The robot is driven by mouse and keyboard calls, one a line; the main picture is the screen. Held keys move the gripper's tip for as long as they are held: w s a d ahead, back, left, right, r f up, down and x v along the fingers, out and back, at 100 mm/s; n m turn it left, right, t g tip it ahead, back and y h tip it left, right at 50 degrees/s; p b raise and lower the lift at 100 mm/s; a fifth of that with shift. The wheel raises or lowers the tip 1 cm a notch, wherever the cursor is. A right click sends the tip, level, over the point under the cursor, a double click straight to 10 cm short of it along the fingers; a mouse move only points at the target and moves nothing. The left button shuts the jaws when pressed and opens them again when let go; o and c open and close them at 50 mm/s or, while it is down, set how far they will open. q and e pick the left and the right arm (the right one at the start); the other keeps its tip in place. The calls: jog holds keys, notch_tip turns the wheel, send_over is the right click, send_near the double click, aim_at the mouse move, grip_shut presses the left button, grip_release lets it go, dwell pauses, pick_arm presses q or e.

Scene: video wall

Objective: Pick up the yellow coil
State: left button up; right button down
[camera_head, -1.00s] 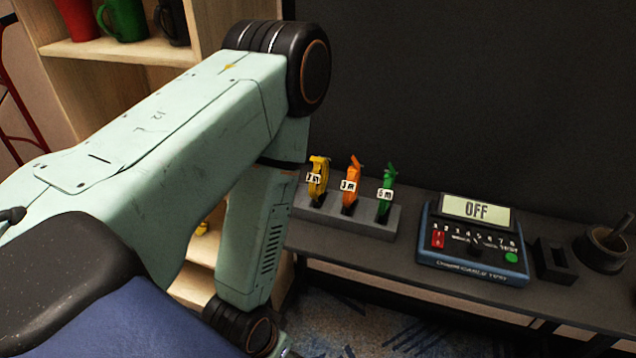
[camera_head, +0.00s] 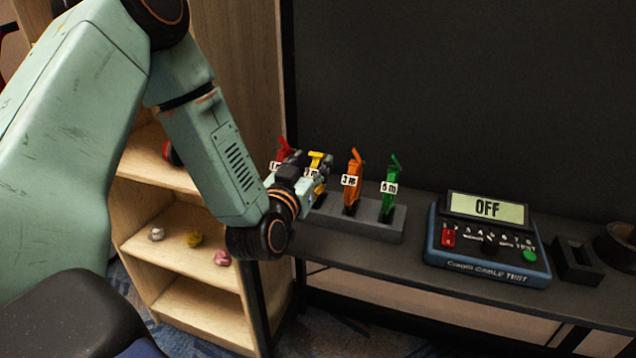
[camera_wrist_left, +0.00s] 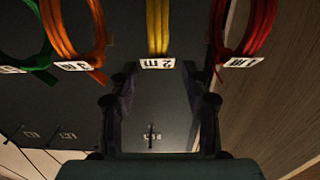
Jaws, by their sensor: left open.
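The yellow coil (camera_head: 316,158) with a white tag stands in the grey holder (camera_head: 372,224) and is partly hidden behind my left gripper (camera_head: 313,172). In the left wrist view the yellow coil (camera_wrist_left: 158,28) is at top centre, its tag reading 2 m. The open fingers of my left gripper (camera_wrist_left: 160,82) point toward it there, one on each side of its line. I see no grip on the coil, and cannot tell how far it reaches past the fingertips. My right gripper is not in view.
A red coil (camera_head: 283,150) stands left of the yellow one, orange (camera_head: 354,178) and green (camera_head: 390,190) coils to its right. A cable tester (camera_head: 488,240) reading OFF sits further right on the dark shelf. A wooden shelf unit (camera_head: 262,70) is close on the left.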

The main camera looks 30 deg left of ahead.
aim_at(317, 158)
pick_arm(q)
jog(key=b+x, duration=0.1)
jog(key=x, duration=0.3)
jog(key=shift+w+d+f, duration=0.15)
jog(key=shift+c, duration=0.2)
jog(key=c, duration=0.5)
grip_shut()
